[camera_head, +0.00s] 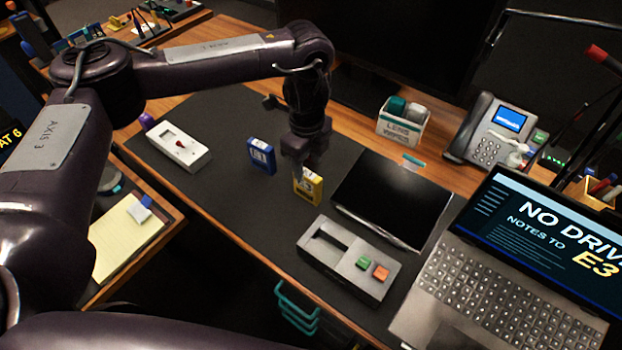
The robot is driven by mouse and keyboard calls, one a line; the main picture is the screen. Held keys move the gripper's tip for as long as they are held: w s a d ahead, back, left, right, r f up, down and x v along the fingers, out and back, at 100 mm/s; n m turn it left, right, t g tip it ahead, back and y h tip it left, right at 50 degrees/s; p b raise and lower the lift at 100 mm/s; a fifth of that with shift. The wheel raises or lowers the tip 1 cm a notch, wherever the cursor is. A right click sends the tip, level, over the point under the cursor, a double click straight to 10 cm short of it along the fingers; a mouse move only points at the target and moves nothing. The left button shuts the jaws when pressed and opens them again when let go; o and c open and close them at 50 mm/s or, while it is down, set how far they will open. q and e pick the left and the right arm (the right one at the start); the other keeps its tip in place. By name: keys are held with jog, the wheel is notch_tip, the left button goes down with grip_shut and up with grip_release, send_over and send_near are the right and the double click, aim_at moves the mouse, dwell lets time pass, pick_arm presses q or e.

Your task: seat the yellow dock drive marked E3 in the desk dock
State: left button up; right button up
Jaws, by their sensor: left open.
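The yellow dock drive (311,189) stands upright on the dark desk mat, a little left of centre. My left gripper (300,170) is open and comes down from above right at the yellow drive, its fingers covering the drive's upper left part. I cannot tell whether the fingers touch it. The marking on the drive is too small to read. The desk dock (340,262) is a grey box in front and to the right, with a dark empty slot and a green and an orange button. My right gripper is not in view.
A blue drive (262,156) stands close left of the yellow one. A white box (180,145) with a red part lies farther left. A black flat panel (391,199) lies right of the gripper. A laptop (510,260) and a phone (497,130) stand at the right.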

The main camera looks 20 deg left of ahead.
aim_at(308, 184)
pick_arm(q)
jog(key=shift+s+d+f, duration=0.1)
jog(key=shift+d+f, duration=0.05)
jog(key=shift+f, duration=0.35)
jog(key=f+b, duration=0.1)
jog(key=f, duration=0.5)
jog(key=shift+s+f+b, duration=0.2)
jog(key=shift+f+b, duration=0.1)
jog(key=shift+b, duration=0.05)
jog(key=shift+c, duration=0.5)
jog(key=shift+c, duration=1.2)
grip_shut()
